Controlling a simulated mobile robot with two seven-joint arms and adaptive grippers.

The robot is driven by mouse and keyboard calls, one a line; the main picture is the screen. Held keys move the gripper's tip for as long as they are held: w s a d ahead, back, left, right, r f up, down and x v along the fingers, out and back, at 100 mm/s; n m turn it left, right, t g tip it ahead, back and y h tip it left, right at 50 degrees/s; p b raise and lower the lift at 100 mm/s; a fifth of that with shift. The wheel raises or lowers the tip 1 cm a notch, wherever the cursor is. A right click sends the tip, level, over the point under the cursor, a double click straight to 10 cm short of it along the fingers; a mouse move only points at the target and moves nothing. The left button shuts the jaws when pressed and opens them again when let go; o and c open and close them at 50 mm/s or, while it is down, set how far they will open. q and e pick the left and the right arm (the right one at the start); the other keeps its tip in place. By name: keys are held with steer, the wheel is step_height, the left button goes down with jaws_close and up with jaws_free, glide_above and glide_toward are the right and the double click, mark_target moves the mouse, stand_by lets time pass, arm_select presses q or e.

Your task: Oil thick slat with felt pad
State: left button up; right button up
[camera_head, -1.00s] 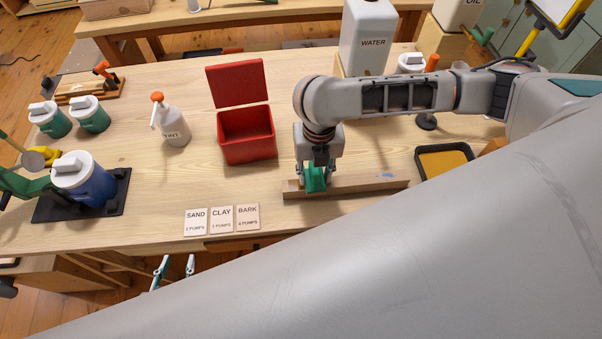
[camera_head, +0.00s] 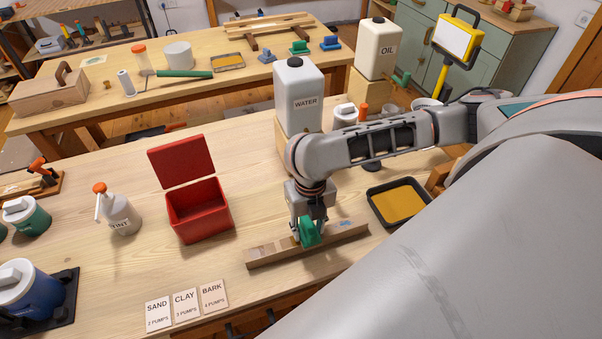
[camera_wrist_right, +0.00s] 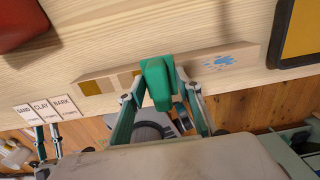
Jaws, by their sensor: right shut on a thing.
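The thick slat (camera_head: 346,234) is a light wooden bar lying on the bench near its front edge. It has brown patches towards its left end and a blue mark towards its right; both show on the slat (camera_wrist_right: 193,70) in the right wrist view. My right gripper (camera_head: 304,232) is shut on the green-handled felt pad (camera_head: 310,236), over the middle of the slat. In the wrist view the pad (camera_wrist_right: 157,84) overlaps the slat; its underside is hidden, so contact is unclear. My left gripper (camera_wrist_right: 47,140) hangs low at the wrist view's left, fingers apart and empty.
A black tray with a yellow surface (camera_head: 399,201) lies right of the slat. An open red box (camera_head: 200,210) stands left of it. A WATER container (camera_head: 298,97) and an OIL container (camera_head: 377,48) stand behind. Cards (camera_head: 186,303) lie at the front edge.

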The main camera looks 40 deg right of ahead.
steer(key=a, duration=0.2)
steer(key=w+a, duration=0.1)
steer(key=a, duration=0.2)
steer(key=w+a, duration=0.1)
steer(key=a, duration=0.1)
steer(key=shift+w+a+r, duration=0.1)
steer(key=shift+w+a, duration=0.05)
steer(key=shift+a, duration=0.1)
steer(key=shift+w+a+f, duration=0.1)
steer(key=shift+w+a, duration=0.25)
steer(key=shift+a, duration=0.95)
steer(key=shift+w+a+f, duration=0.1)
steer(key=shift+w+a, duration=0.3)
steer(key=shift+a, duration=0.95)
steer(key=shift+w+a, duration=0.35)
steer(key=shift+a, duration=0.95)
steer(key=shift+w+r, duration=0.1)
steer(key=shift+r, duration=2.45)
